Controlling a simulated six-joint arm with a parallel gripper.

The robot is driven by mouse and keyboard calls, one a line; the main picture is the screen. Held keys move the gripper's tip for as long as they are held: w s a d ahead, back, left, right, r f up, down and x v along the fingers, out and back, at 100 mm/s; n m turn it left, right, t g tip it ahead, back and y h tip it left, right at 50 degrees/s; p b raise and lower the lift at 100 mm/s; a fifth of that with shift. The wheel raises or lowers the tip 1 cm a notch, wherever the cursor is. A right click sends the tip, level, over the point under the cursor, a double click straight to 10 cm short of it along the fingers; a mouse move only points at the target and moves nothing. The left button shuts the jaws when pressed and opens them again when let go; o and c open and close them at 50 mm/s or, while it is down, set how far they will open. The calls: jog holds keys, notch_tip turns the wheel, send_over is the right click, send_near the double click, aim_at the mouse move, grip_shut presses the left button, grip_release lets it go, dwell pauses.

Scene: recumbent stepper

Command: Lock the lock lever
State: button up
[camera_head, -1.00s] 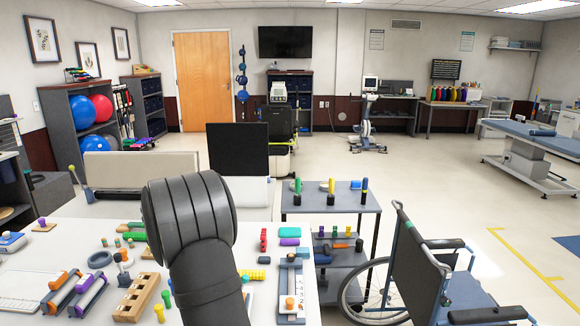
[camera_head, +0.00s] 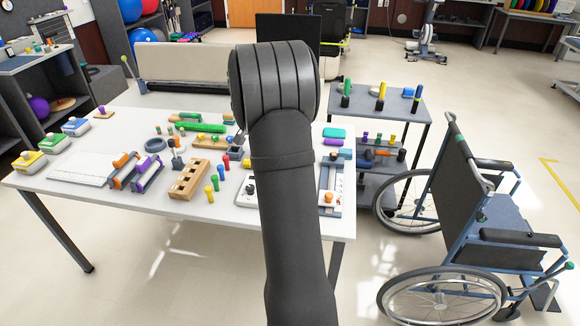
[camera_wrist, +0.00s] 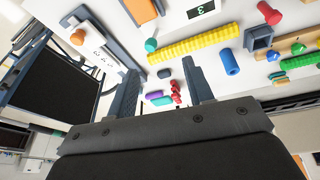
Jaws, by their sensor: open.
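I cannot make out a part that is clearly the lock lever. Part of a dark exercise machine (camera_head: 333,18) with yellow-green trim shows at the top of the head view, probably the stepper; its lower parts are largely hidden. A lever with a green ball top (camera_head: 124,60) stands at the left end of a beige padded bench. My gripper (camera_wrist: 158,80) is open and empty in the wrist view, its two fingers spread toward the table's small objects. In the head view my own dark arm hides the gripper.
A white table (camera_head: 120,203) holds many small therapy pieces, including a yellow ridged bar (camera_wrist: 195,45). A grey cart (camera_head: 372,101) stands to its right, with a wheelchair (camera_head: 440,190) in front. A black panel (camera_head: 288,34) stands behind my arm. Open floor lies at far right.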

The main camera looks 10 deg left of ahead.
jog(key=w+d+n+y, duration=0.2)
jog(key=d+n+y, duration=0.2)
jog(key=d+n, duration=0.55)
jog(key=shift+m, duration=0.45)
jog(key=x, duration=1.7)
jog(key=shift+w+a+f, duration=0.1)
jog(key=shift+a, duration=0.05)
jog(key=c, duration=1)
jog(key=shift+o, duration=0.2)
jog(key=shift+y, duration=0.3)
jog(key=shift+d+f+y, duration=0.2)
jog(key=shift+d+y, duration=0.25)
jog(key=shift+y, duration=0.45)
